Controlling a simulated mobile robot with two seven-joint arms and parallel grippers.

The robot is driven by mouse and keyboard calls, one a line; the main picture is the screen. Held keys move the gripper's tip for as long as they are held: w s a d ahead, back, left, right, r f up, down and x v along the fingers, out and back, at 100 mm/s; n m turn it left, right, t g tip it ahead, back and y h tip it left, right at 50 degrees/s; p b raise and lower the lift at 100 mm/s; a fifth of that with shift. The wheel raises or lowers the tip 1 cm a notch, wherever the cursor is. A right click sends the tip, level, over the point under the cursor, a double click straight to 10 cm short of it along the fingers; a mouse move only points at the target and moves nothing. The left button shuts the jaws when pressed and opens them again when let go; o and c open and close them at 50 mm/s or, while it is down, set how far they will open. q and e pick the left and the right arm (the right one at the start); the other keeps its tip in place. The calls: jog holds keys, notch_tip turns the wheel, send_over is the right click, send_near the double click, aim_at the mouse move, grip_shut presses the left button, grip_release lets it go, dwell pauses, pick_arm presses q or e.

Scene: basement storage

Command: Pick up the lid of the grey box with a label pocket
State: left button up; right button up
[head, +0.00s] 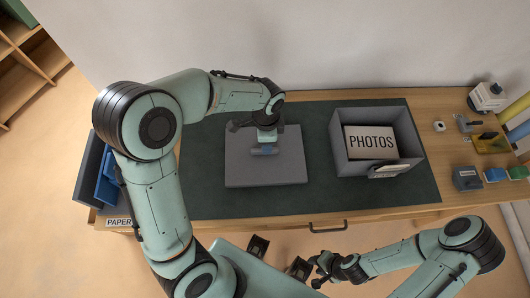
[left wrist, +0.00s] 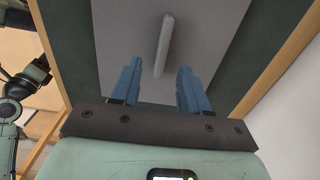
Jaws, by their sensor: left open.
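The lid (head: 237,172) is a flat grey square panel lying on the dark green mat. A pale bar handle (left wrist: 165,45) rises from its middle in the left wrist view.
The green mat (head: 315,195) lies on a wooden desk with a drawer handle (head: 328,227). Small items, including a dark grey block (head: 466,178), stand at the right end. A blue folder (head: 107,183) and a PAPER label (head: 119,222) are at the left. A wall is behind.

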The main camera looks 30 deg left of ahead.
pick_arm(q)
jog(key=f, duration=0.6)
jog(key=shift+a, duration=0.3)
jog(key=shift+r, duration=0.1)
grip_shut()
